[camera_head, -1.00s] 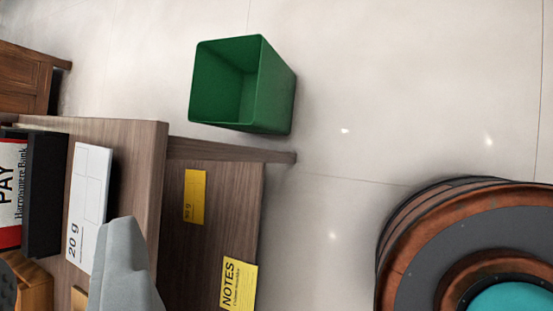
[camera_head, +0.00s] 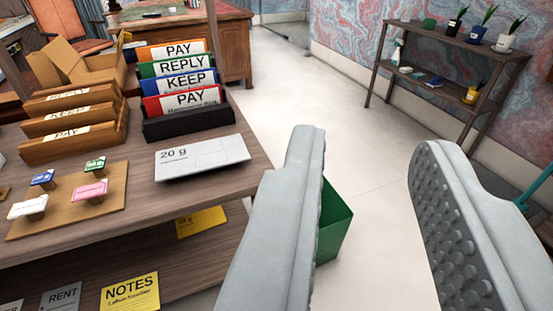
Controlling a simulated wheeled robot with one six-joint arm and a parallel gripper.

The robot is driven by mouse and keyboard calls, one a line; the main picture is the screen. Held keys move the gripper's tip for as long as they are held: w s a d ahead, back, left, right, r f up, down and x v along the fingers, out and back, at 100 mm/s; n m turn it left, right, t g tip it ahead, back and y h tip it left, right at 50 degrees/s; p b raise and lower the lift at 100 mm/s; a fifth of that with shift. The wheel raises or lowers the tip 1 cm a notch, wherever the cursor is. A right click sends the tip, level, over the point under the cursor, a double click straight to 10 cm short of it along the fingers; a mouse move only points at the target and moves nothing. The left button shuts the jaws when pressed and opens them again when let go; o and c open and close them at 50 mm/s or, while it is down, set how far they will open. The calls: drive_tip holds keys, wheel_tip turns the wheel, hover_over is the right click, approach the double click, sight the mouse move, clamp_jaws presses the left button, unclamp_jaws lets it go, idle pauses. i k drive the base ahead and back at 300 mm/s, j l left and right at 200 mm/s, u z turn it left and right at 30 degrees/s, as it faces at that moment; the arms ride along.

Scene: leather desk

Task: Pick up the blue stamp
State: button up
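The blue stamp (camera_head: 42,180) stands on a tan board (camera_head: 117,180) on the desk (camera_head: 251,143), at the left of the view. A green stamp (camera_head: 95,165), a pink stamp (camera_head: 90,191) and a white stamp (camera_head: 28,208) stand on the same board. My gripper (camera_head: 368,150) is open and empty, with its two grey fingers wide apart. It shows to the right of the desk edge, well to the right of the blue stamp. Nothing covers the blue stamp.
A lower shelf holds a yellow NOTES card (camera_head: 130,293). A green bin (camera_head: 333,225) is partly behind my left finger. The floor beyond is clear.

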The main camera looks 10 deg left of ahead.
sight(45, 177)
drive_tip(key=u, duration=1.45)
drive_tip(key=z, duration=0.15)
